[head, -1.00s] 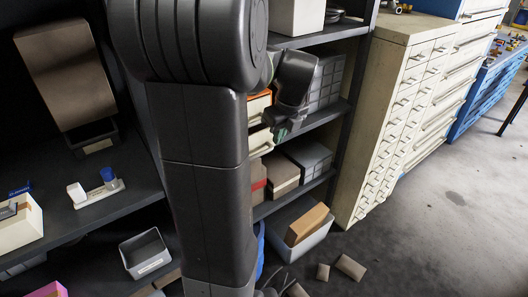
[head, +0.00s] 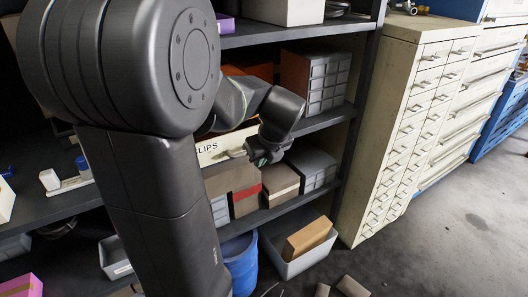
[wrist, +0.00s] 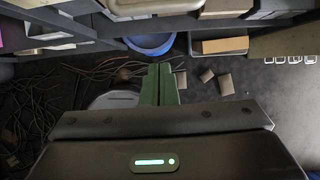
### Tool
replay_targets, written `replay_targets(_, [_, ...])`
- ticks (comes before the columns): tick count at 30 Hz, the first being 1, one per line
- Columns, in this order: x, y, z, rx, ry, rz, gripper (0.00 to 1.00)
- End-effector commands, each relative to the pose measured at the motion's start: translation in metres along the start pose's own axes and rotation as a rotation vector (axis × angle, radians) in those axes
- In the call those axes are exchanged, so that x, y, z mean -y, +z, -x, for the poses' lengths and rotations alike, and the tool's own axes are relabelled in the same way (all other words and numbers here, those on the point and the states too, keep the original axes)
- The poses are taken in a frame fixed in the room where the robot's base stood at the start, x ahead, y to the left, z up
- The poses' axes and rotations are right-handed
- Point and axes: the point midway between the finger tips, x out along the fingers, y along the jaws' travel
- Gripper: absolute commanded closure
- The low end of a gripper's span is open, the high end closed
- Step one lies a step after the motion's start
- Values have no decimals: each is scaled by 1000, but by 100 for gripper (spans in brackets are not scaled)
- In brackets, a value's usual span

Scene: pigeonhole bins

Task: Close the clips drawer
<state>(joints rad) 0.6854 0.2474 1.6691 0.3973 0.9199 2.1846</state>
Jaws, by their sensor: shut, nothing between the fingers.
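The clips drawer (head: 224,147) shows in the head view as a cream front with dark lettering ending in "LIPS", on the middle level of the dark shelving. My arm covers its left part, and how far it stands out is hard to tell. My gripper (head: 262,158) is at the right end of this front, close to it; whether they touch I cannot tell. In the wrist view the green fingers of my gripper (wrist: 160,84) are together and empty, with floor behind them. A pale rounded piece at the top edge there is cut off, and I cannot identify it.
A grey multi-drawer box (head: 318,80) stands right of the clips drawer. Cartons (head: 280,184) fill the shelf below. A blue bucket (head: 241,266) and a grey bin (head: 300,259) stand on the floor below. A cream cabinet (head: 392,130) is at the right, with open floor beyond.

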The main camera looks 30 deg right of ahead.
Motion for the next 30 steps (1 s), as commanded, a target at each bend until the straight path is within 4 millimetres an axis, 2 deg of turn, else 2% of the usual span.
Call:
replay_targets(1, [-1, -1, -13, -3, 4, 1, 100])
replay_targets(3, [-1, -1, -27, -4, 3, 0, 100])
replay_targets(6, [-1, 18, -28, 0, 1, 4, 100])
replay_targets(12, [0, 36, -32, -1, 0, 2, 100])
replay_targets(25, [0, 39, -33, 0, 0, 1, 100])
replay_targets(30, [0, 52, -36, -2, 2, 3, 100])
